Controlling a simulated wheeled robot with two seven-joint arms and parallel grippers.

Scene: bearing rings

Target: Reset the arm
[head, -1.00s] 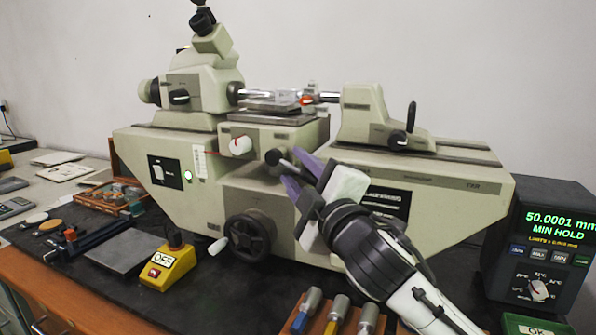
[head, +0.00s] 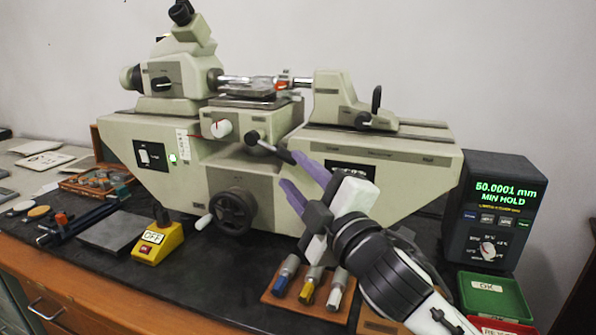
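My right gripper (head: 290,170) is in front of the measuring machine (head: 385,158). Its two purple fingers are spread apart with nothing between them. A black lever (head: 272,146) on the machine's front points toward the upper fingertip; whether they touch I cannot tell. My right arm comes in from the lower right, over the dark worktop (head: 225,275). My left gripper is not in view.
A yellow switch box (head: 158,240) and a handwheel (head: 234,213) are left of the gripper. A holder with several coloured-tip tools (head: 308,290) lies below it. A display unit (head: 497,215) and green OK bin (head: 493,298) are at right.

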